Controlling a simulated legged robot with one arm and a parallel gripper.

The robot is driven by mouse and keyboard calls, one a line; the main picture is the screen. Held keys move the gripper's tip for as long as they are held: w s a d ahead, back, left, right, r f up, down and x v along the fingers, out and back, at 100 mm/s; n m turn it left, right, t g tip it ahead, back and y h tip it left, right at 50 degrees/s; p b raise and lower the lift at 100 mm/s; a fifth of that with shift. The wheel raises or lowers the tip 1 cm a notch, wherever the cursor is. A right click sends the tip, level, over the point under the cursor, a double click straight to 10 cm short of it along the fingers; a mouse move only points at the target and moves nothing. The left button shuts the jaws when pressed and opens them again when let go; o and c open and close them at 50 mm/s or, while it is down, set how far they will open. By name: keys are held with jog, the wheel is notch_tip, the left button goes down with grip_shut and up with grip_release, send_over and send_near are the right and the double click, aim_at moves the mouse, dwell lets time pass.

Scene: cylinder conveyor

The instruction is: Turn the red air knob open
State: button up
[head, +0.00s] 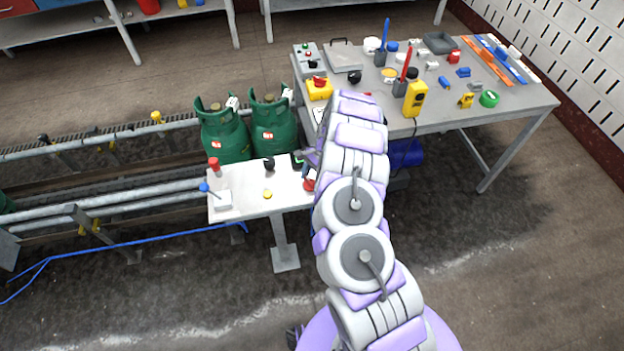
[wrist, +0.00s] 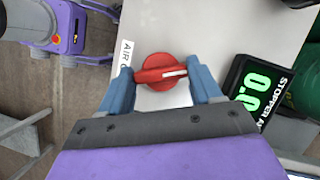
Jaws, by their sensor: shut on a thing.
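The red air knob (wrist: 160,72) sits on the pale panel top, with a label starting "AIR" beside it. It is round with a raised bar and a white pointer line that points right in the wrist view. My gripper (wrist: 163,78) has its two blue fingers on either side of the knob, shut on it. In the head view the knob (head: 309,185) shows at the right of the small white table, partly hidden by my arm, and my gripper (head: 308,170) is over it.
A black display (wrist: 258,92) with green digits stands right of the knob. The white table (head: 240,203) also holds a red-topped post (head: 214,166), a blue-tipped lever (head: 205,188) and a yellow button (head: 267,194). Green gas cylinders (head: 222,135) stand behind it. A cluttered workbench (head: 530,98) is at right.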

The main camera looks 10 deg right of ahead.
jog(key=n, duration=0.2)
jog(key=n+g+h, duration=0.1)
jog(key=n, duration=0.3)
jog(key=shift+w+a+r+n+g+h+p, duration=0.1)
jog(key=shift+w+n+g+h+p, duration=0.2)
jog(key=shift+h+p, duration=0.1)
jog(key=n+h, duration=0.1)
jog(key=n, duration=0.2)
jog(key=n+h+p, duration=0.1)
jog(key=n, duration=0.2)
jog(key=shift+w+a+g, duration=0.1)
jog(key=shift+a+g, duration=0.05)
jog(key=shift+g, duration=0.25)
jog(key=shift+n, duration=0.3)
jog(key=o, duration=1.1)
jog(key=shift+c, duration=0.2)
jog(key=p+v, duration=0.6)
jog(key=v, duration=1.1)
jog(key=shift+a+p, duration=0.35)
jog(key=shift+a, duration=0.05)
jog(key=shift+w, duration=0.1)
